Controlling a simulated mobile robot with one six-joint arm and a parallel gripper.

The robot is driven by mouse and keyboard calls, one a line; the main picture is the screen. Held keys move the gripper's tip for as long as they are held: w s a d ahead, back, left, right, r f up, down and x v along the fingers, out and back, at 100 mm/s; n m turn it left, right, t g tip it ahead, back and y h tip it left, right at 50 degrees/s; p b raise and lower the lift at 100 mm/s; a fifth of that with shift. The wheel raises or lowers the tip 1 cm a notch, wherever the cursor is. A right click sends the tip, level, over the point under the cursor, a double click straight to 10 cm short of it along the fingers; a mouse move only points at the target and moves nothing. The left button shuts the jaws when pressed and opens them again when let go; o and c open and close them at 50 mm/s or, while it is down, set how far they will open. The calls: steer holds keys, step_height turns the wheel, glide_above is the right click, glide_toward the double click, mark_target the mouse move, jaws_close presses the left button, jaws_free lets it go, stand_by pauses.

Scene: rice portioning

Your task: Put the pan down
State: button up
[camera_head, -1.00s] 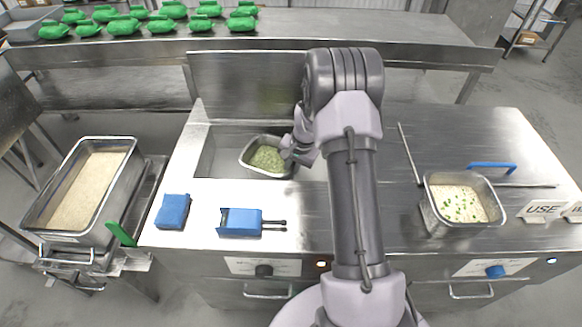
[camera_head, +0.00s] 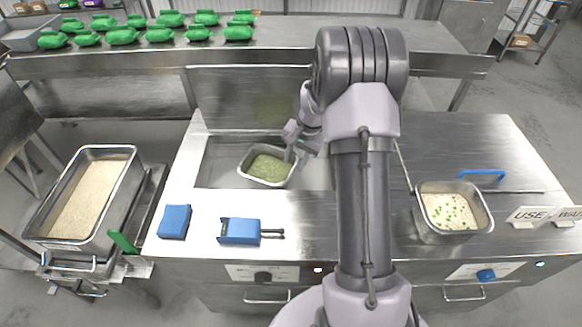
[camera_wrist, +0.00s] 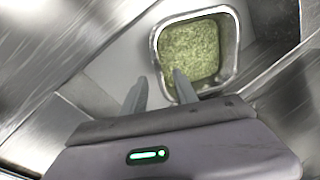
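The steel pan (camera_head: 243,176) holds green chopped food and sits in the sunken rectangular well of the left counter. It also shows in the wrist view (camera_wrist: 237,60), near the top, with its open side up. My gripper (camera_head: 291,147) is at the pan's right back corner in the head view. In the wrist view my gripper (camera_wrist: 158,78) has its two fingers apart, one over the pan's inside and one outside its wall. I see no firm contact with the rim. The fingertips are partly hidden in the head view.
A second steel pan (camera_head: 425,213) with pale, green-flecked food stands on the right counter. A deep rice-filled tray (camera_head: 128,165) stands left.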

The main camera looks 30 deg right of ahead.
steer(key=s+a+r+n+t, duration=0.15)
steer(key=s+a+r, duration=0.25)
steer(key=a+r, duration=0.5)
steer(key=s+a+r+n, duration=0.2)
steer(key=s+a+r, duration=0.2)
steer(key=a+r, duration=0.55)
steer(key=s+a+r+n+t, duration=0.1)
steer(key=s+a+r, duration=0.2)
steer(key=s, duration=0.5)
steer(key=s+a+r+n+t, duration=0.1)
steer(key=s+a+r+n, duration=0.1)
steer(key=s, duration=0.6)
steer(key=shift+s+a+r+y, duration=0.3)
steer(key=shift+s+a+r, duration=0.15)
steer(key=shift+a, duration=0.7)
steer(key=shift+f+n+b, duration=0.25)
steer(key=shift+f+b, duration=0.35)
steer(key=shift+o, duration=0.5)
